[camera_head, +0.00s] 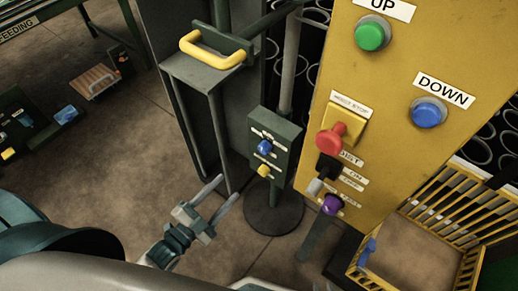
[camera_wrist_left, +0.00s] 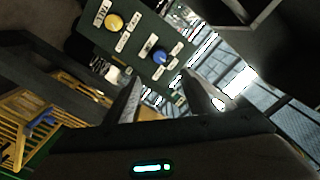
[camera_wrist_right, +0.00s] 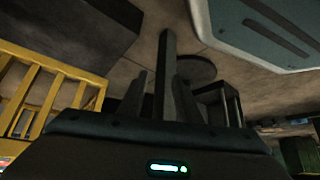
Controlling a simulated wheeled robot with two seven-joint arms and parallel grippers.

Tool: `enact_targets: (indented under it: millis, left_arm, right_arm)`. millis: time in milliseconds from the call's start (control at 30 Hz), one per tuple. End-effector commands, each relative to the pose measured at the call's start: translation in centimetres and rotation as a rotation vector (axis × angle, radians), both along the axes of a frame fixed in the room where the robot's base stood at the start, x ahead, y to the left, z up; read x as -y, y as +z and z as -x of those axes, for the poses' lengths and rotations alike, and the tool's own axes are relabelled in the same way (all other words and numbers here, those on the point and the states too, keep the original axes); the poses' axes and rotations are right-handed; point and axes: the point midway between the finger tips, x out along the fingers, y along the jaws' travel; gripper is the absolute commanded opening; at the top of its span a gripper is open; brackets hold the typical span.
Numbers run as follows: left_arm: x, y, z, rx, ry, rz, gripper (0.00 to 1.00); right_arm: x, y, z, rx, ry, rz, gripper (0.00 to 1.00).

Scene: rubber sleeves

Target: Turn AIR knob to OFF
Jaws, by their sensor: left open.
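A dark grey-green control box (camera_head: 281,140) on a post carries a blue knob (camera_head: 264,147) above a yellow knob (camera_head: 264,170), with small white labels. I cannot read which knob is AIR. In the left wrist view the same box shows a yellow knob (camera_wrist_left: 114,22) and a blue knob (camera_wrist_left: 159,57). My left gripper (camera_head: 228,186) is open and empty, to the lower left of the box, with its fingers pointing up toward it and apart from the knobs.
A yellow panel (camera_head: 390,130) at the right bears green, blue and red buttons and a purple knob (camera_head: 331,204). A yellow crate (camera_head: 440,210) stands at lower right. A grey stand with a yellow handle (camera_head: 214,50) is behind. Open floor (camera_head: 120,150) lies left.

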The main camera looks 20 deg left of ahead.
Motion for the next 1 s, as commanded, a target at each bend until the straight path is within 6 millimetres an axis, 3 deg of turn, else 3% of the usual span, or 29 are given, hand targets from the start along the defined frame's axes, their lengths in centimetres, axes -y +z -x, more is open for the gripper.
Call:
enact_targets:
  millis: [267,467,800,1000]
  left_arm:
    - [0.1,0.0,-0.3,-0.002,0.001,0.001,0.50]
    - [0.5,0.0,-1.6,-0.002,0.001,0.001,0.50]
    - [2.3,0.1,-6.5,-0.001,0.002,0.002,0.50]
    - [3.5,0.1,-10.0,-0.002,0.001,0.001,0.50]
  right_arm:
    - [0.0,0.0,0.1,-0.001,0.000,0.000,0.31]
    - [0.0,0.5,-0.2,0.017,0.000,-0.004,0.31]
    - [-0.6,1.1,-0.1,0.050,0.009,-0.015,0.31]
    - [-0.5,0.4,0.8,0.010,0.010,-0.006,0.31]
